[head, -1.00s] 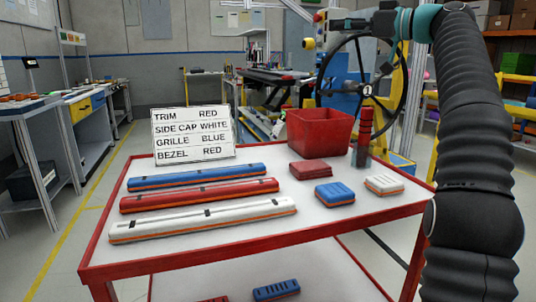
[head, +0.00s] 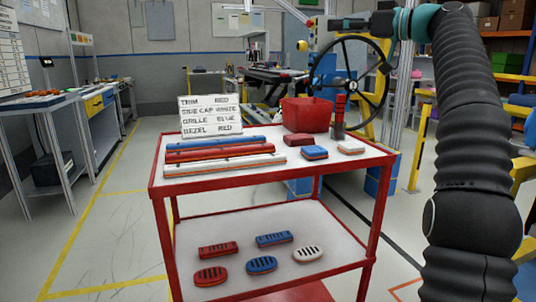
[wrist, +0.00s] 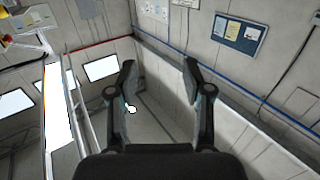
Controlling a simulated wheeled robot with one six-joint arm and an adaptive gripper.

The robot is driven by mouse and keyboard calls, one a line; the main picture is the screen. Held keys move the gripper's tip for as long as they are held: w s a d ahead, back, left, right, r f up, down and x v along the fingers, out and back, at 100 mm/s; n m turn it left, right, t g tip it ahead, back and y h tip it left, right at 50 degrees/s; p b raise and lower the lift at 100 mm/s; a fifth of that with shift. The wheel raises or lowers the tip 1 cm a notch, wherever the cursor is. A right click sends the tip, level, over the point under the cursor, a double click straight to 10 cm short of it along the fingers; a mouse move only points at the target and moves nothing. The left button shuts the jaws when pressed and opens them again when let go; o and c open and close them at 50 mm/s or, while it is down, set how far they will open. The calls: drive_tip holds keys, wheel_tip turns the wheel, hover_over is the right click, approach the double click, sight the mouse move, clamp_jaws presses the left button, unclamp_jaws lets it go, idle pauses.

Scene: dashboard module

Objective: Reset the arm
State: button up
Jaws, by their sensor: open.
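My gripper (wrist: 160,72) shows in the wrist view with its two fingers apart and nothing between them. It points at bare wall and room, away from the cart. In the head view my arm rises along the right side and bends left at the top. The red-framed cart (head: 163,215) stands ahead, clear of the arm. On its top are a blue bar (head: 215,143), a red bar (head: 220,153), a white bar (head: 225,166), a red block (head: 298,140), a blue block (head: 314,153) and a white block (head: 351,148).
A sign (head: 210,116) stands at the cart's back, with a red bin (head: 306,115) to its right. The lower shelf holds red and blue blocks and oval pieces (head: 261,264). A black wheel (head: 383,70) is behind. Workbenches stand left; floor around the cart is open.

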drive_tip(key=s+a+f+m+g+h+b, duration=0.1)
drive_tip(key=s+a+f+m+h, duration=0.25)
drive_tip(key=s+f, duration=0.55)
drive_tip(key=s+a+f+m+g+h+b, duration=0.15)
drive_tip(key=s+f+m+h, duration=0.35)
drive_tip(key=f, duration=0.7)
drive_tip(key=s+d+f+m+g+h, duration=0.1)
drive_tip(key=s+f+h, duration=0.1)
drive_tip(key=s+f, duration=1)
drive_tip(key=s+d+f+m+g+h+b, duration=0.1)
drive_tip(key=s+d+f+g+h, duration=0.1)
drive_tip(key=s+f, duration=1.1)
wheel_tip(320, 180, down, 7)
drive_tip(key=shift+s+d+f+h+b, duration=0.15)
drive_tip(key=shift+s+h+b, duration=0.15)
drive_tip(key=shift+h, duration=0.55)
drive_tip(key=shift+w, duration=0.1)
